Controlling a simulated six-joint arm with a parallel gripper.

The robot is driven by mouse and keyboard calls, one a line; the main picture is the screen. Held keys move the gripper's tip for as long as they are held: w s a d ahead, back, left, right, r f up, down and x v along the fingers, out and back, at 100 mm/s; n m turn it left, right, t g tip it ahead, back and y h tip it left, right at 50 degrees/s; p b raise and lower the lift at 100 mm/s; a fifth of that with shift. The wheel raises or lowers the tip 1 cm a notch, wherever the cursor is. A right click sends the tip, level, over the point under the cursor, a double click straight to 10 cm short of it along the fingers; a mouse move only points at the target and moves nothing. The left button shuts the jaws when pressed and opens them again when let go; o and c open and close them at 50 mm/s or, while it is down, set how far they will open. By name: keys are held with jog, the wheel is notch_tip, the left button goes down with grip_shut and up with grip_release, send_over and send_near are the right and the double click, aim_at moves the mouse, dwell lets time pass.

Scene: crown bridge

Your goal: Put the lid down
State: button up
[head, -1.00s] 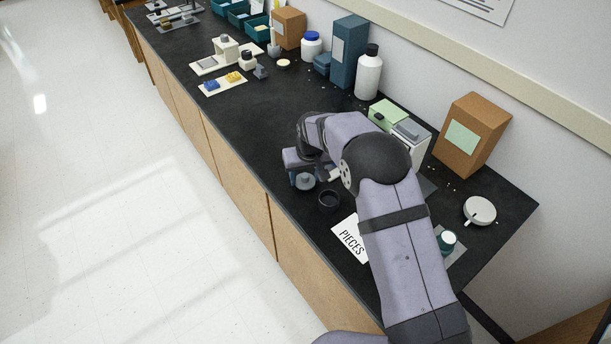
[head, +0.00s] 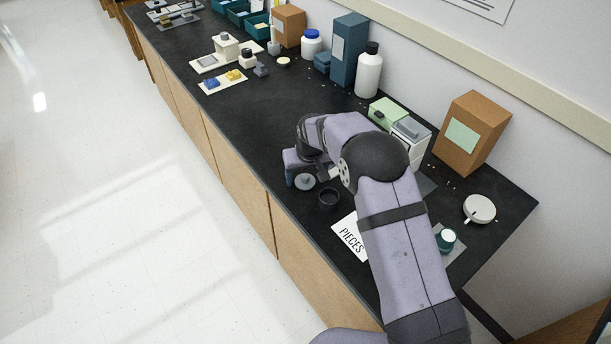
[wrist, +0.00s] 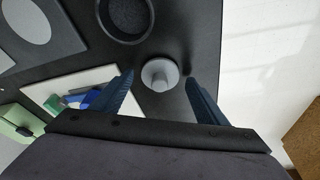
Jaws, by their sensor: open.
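The lid is a small grey disc with a raised knob (wrist: 160,74). In the wrist view it lies on the black counter between the tips of my gripper (wrist: 158,88), with a gap on each side. My gripper is open, its two blue fingers apart. The lid (head: 305,182) also shows in the head view, just in front of my gripper, which the arm partly hides. A round black dish (wrist: 126,17) is beside the lid, open at the top; in the head view this dish (head: 329,197) is to the lid's right.
A white card reading PIECES (head: 350,237) lies to the right of the dish. A white tray (wrist: 68,82) with blue and green items is left of the fingers. A grey plate with a pale round spot (wrist: 36,26) is farther left. The counter's front edge is close to the lid.

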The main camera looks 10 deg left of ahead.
jog(key=b+v, duration=0.2)
jog(key=v, duration=1)
jog(key=shift+b, duration=0.3)
jog(key=shift+r, duration=0.1)
jog(key=s+d+f+m+g, duration=0.1)
jog(key=s+d+f+m, duration=0.1)
jog(key=s+d, duration=0.9)
jog(key=s+d+f+m+g+h, duration=0.1)
jog(key=s+d+m+g, duration=0.1)
jog(key=s+d, duration=1)
jog(key=s, duration=0.5)
jog(key=shift+s+d+f+m, duration=0.25)
jog(key=shift+s+f+m, duration=0.05)
jog(key=shift+f, duration=0.1)
jog(key=shift+r, duration=0.1)
jog(key=shift+r+p, duration=0.55)
jog(key=shift+p, duration=0.15)
